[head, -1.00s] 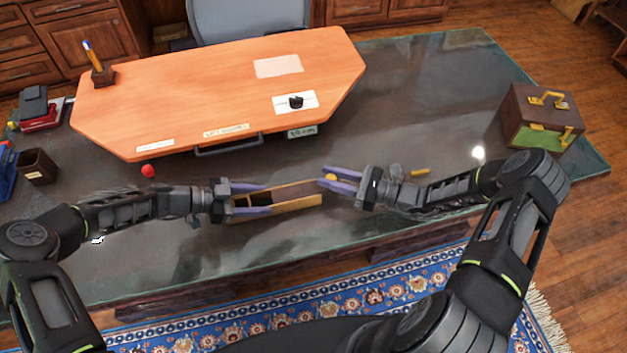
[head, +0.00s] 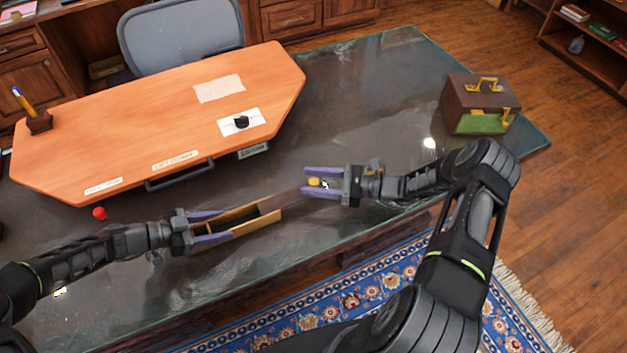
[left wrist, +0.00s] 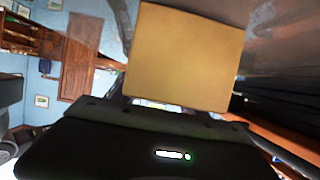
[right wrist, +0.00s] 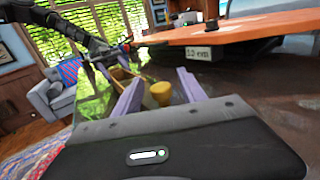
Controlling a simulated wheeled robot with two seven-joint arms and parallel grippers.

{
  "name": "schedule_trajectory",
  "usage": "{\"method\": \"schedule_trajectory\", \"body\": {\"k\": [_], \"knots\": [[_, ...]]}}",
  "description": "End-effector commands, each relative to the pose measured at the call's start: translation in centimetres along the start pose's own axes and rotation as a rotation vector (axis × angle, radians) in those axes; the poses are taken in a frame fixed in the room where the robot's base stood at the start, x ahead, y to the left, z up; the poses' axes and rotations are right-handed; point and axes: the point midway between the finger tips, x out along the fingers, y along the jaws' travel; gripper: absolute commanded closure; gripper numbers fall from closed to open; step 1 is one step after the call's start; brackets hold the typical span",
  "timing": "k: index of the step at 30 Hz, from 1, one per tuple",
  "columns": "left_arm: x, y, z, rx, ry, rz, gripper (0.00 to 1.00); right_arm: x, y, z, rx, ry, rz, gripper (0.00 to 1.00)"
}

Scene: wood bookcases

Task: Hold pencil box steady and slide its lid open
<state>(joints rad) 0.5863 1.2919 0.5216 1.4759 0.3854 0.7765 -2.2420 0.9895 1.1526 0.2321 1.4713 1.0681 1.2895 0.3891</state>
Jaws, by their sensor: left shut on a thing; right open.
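The pencil box (head: 258,224) is a long, narrow tan wooden box lying on the dark desk top. Its interior shows open on the left part. My left gripper (head: 229,224) is shut on the box's left end. A tan box face (left wrist: 185,55) fills the upper middle of the left wrist view. The brown lid (head: 280,202) sticks out past the box's right end. A yellow knob (head: 314,182) is at the lid's right end. My right gripper (head: 306,182) is open, with its purple fingers on either side of the knob. The knob also shows between the fingers in the right wrist view (right wrist: 160,93).
An orange wooden board (head: 150,130) with labels and a dark handle lies behind the box. A red ball (head: 100,213) sits near its front left corner. A brown case (head: 480,100) stands at the right. The desk between board and case is clear.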

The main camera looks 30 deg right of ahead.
Motion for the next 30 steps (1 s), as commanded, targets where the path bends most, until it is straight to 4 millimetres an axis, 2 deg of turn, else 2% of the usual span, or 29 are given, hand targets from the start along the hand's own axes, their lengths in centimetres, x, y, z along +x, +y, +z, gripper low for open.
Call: {"method": "schedule_trajectory", "body": {"k": [7, 11, 14, 24, 30], "knots": [[0.0, 0.0, 0.0, 0.000, 0.000, 0.000, 1.00, -0.2, 0.0, 0.0, 0.000, 0.000, 0.000, 0.51], [0.0, 0.0, 0.0, 0.000, 0.000, 0.000, 1.00, -1.3, -0.1, 0.0, -0.001, 0.001, -0.002, 0.51], [0.0, 0.0, 0.0, 0.000, 0.000, 0.000, 1.00, -2.7, -0.1, 0.0, -0.001, 0.001, -0.003, 0.51], [0.0, 0.0, 0.0, 0.000, 0.000, 0.000, 1.00, -9.7, -0.1, 0.0, 0.000, -0.001, -0.008, 0.51], [0.0, 0.0, 0.0, 0.000, 0.000, 0.000, 1.00, -11.6, 0.0, 0.0, 0.000, -0.002, -0.002, 0.51]]}}
